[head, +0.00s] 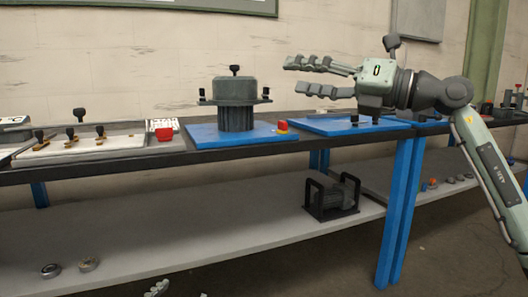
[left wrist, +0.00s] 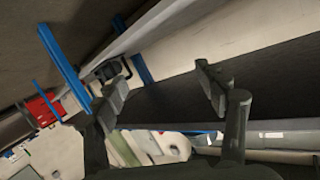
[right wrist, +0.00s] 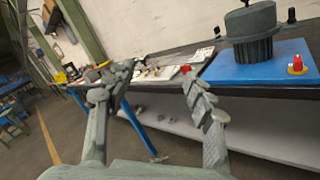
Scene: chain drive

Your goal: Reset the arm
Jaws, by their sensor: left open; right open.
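My right gripper (head: 308,76) is open and empty in the head view. It is raised above the workbench, over the right-hand blue mat (head: 345,125), with its fingers pointing left. Its spread fingers also show in the right wrist view (right wrist: 150,92), with nothing between them.
A dark cylindrical housing (head: 237,105) stands on the left blue mat (head: 210,138), beside a red and yellow button (head: 282,127). The lower shelf (head: 200,230) holds a motor (head: 332,196) and rings (head: 88,264).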

